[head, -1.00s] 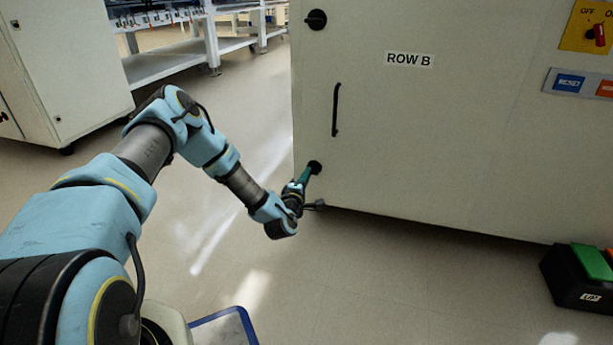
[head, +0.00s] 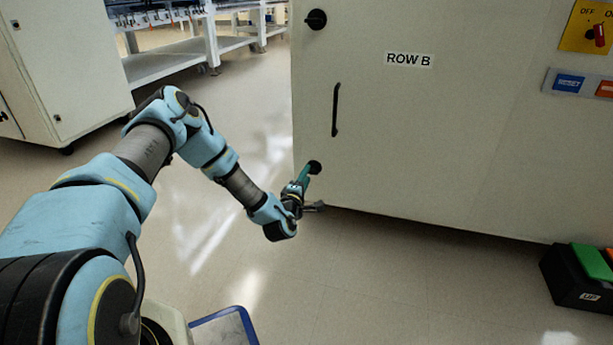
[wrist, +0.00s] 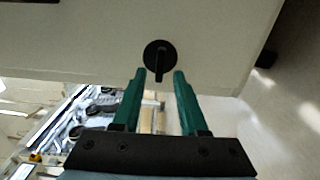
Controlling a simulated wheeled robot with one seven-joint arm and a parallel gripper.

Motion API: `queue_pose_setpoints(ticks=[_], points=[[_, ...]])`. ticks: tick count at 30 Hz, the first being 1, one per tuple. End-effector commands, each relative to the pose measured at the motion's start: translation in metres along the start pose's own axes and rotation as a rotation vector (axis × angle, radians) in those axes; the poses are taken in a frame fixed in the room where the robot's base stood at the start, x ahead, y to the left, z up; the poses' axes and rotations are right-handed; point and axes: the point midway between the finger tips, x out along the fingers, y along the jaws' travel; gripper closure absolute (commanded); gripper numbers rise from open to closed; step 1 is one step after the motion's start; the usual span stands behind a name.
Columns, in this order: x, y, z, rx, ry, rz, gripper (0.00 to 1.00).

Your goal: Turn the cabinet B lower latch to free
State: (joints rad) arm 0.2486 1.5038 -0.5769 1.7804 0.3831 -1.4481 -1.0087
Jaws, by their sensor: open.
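The cabinet B lower latch (head: 315,167) is a black round knob near the bottom left corner of the cabinet door marked ROW B (head: 440,140). In the wrist view the latch (wrist: 160,56) shows as a dark disc with a raised bar standing about upright in the picture. My gripper (head: 305,175) is at the latch in the head view. In the wrist view my gripper (wrist: 160,75) is open, its green fingers to either side of the lower end of the bar. I cannot tell whether the fingers touch it.
An upper latch (head: 316,19) and a vertical door handle (head: 336,110) sit on the same door. A yellow switch panel (head: 585,25) is at the upper right. A black box with a green top (head: 585,270) stands on the floor at right.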

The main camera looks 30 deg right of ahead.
Motion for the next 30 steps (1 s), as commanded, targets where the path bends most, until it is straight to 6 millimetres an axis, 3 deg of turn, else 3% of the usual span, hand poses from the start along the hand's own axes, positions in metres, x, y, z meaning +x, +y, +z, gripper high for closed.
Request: queue_pose_setpoints(ticks=[15, 21, 30], points=[[-0.09, 0.001, 0.0, -0.001, 0.0, -0.004, 0.57], [-0.101, 0.0, 0.0, -0.002, -0.001, -0.002, 0.57], [-0.101, 0.0, 0.0, -0.001, 0.0, -0.001, 0.57]])
